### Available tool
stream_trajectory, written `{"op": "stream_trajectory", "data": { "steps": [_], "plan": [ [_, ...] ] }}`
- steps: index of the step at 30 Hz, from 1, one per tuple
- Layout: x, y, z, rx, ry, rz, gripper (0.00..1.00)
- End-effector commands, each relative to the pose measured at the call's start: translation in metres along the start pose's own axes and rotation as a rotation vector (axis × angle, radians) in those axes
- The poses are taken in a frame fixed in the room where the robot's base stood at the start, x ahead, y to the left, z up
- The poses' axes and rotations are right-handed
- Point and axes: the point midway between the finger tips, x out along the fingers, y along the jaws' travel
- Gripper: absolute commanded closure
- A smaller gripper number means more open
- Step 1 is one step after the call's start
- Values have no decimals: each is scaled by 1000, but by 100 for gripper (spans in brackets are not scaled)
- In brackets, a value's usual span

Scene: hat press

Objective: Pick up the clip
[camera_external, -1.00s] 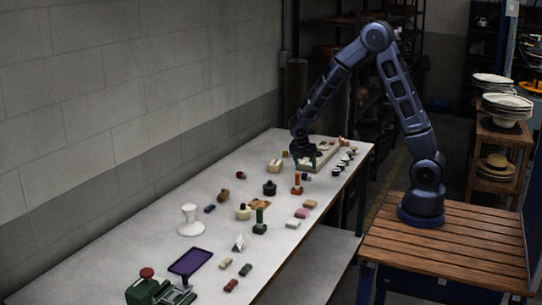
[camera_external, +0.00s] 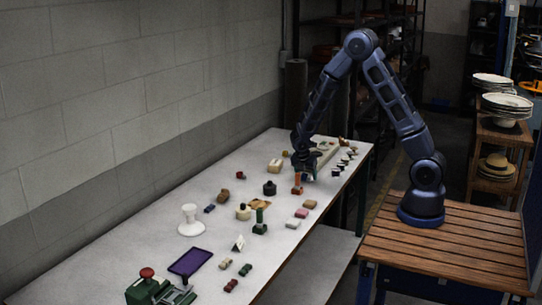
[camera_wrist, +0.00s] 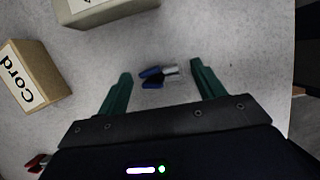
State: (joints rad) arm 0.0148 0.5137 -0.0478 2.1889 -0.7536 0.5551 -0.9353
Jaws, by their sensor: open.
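The small clip (camera_wrist: 152,78) lies on the table in the wrist view; it has blue and black parts and a pale metal end. My gripper (camera_wrist: 161,69) is open, its two green fingers pointing forward, with the clip between and near the fingertips. I see no contact between the fingers and the clip. In the external view my gripper (camera_external: 308,168) is low over the far part of the long table (camera_external: 160,225). There the clip cannot be made out beside the gripper.
A tan box marked "Cord" (camera_wrist: 30,75) stands left in the wrist view, with another labelled box (camera_wrist: 105,8) at the top. A small red item (camera_wrist: 38,162) lies lower left. The table edge is to the right.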

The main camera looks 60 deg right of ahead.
Motion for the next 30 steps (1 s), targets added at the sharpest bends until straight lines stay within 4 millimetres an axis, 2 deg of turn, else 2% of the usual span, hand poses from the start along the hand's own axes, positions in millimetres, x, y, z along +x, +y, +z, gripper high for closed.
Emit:
{"op": "stream_trajectory", "data": {
  "steps": [2,9,17,22,26,30],
  "plan": [
    [0,0,0,0,0,0,32],
    [0,0,0,0,0,0,79],
    [-1,0,0,0,0,0,80],
    [-9,0,3,1,0,1,80],
    [-26,1,11,3,0,3,80],
    [-55,1,23,3,0,5,80]
  ]
}}
